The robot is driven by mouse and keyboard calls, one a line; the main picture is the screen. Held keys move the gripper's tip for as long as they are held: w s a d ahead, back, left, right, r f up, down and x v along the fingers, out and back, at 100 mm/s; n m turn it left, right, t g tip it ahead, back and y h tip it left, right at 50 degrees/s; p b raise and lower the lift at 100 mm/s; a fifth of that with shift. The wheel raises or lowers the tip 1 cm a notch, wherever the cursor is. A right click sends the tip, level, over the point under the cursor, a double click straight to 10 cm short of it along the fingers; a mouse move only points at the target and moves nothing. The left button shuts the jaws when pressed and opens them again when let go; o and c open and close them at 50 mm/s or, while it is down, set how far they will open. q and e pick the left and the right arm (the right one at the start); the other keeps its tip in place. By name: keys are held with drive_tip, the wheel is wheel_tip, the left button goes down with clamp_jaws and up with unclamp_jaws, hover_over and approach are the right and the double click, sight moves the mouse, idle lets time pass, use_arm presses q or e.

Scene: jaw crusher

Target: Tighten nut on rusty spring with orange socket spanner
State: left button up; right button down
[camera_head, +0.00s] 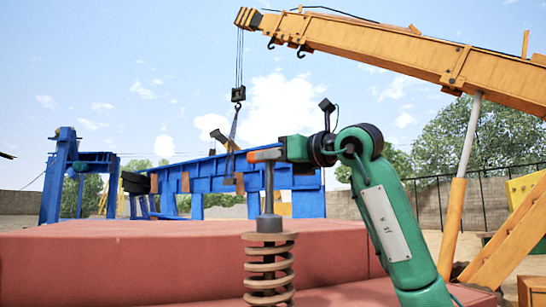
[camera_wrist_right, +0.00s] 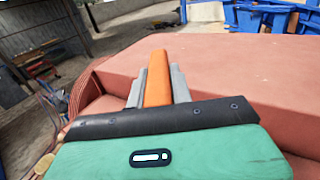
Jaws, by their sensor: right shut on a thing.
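The rusty spring (camera_head: 269,270) stands upright in the lower middle of the head view, in front of the red machine body. The orange socket spanner (camera_head: 262,155) has its grey shaft pointing straight down, with the dark socket at the top centre of the spring. I cannot make out the nut; the socket end hides that spot. My right gripper (camera_head: 278,153) is shut on the spanner's orange handle, above the spring. In the right wrist view the orange handle (camera_wrist_right: 157,80) lies between the two grey fingers. My left gripper is not in view.
The red machine body (camera_head: 130,265) fills the lower left and middle of the head view. Behind it stand a blue steel frame (camera_head: 225,177) and an orange crane boom (camera_head: 390,50) with a hanging hook block (camera_head: 238,94). Open air surrounds the spanner's left side.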

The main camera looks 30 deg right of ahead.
drive_tip(key=shift+r+p, duration=1.1)
drive_tip(key=shift+r, duration=0.35)
idle(1.0)
drive_tip(key=shift+r+p, duration=0.65)
drive_tip(key=shift+r, duration=0.7)
drive_tip(key=shift+s, duration=0.1)
